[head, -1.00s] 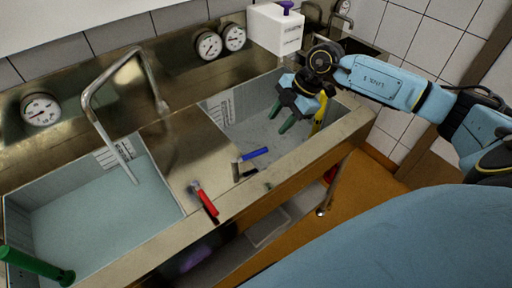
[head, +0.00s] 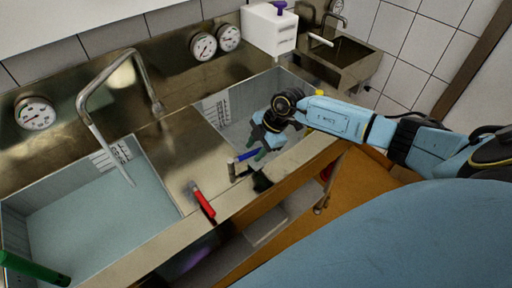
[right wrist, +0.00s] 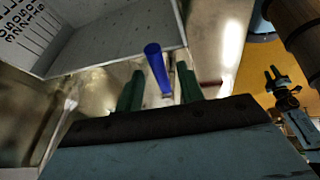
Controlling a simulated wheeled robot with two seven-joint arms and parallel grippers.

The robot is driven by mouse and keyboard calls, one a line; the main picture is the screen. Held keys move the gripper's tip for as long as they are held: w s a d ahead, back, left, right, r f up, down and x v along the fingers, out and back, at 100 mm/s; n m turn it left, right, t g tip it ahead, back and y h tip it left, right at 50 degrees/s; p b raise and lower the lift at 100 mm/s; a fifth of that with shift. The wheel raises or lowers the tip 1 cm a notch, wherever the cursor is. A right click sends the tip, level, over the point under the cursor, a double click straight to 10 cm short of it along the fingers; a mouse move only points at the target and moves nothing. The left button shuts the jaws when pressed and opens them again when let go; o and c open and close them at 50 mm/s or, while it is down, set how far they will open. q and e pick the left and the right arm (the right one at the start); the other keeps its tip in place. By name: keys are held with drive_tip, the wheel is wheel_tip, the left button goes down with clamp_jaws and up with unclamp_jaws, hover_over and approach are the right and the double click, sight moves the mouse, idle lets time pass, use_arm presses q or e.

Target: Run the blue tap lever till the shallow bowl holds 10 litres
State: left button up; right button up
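The blue tap lever (head: 247,155) sits on the metal counter between two basins, close to the right basin's front corner. In the right wrist view the blue lever (right wrist: 156,62) stands between the two green fingers of my right gripper (right wrist: 160,78), with gaps visible on both sides. My right gripper (head: 256,160) is open at the lever; contact is not visible. The left basin (head: 158,236) holds pale blue water, with the tap spout (head: 112,155) over it. The right basin (head: 212,108) is partly hidden by my arm; its water level is unclear.
A red lever (head: 203,200) lies to the left of the blue one. A green rod (head: 35,268) reaches over the left basin's near left corner. Gauges (head: 35,114) line the back wall. A white box (head: 268,30) and small sink (head: 345,60) stand at the back right.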

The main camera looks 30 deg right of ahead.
clamp_jaws()
idle(0.3)
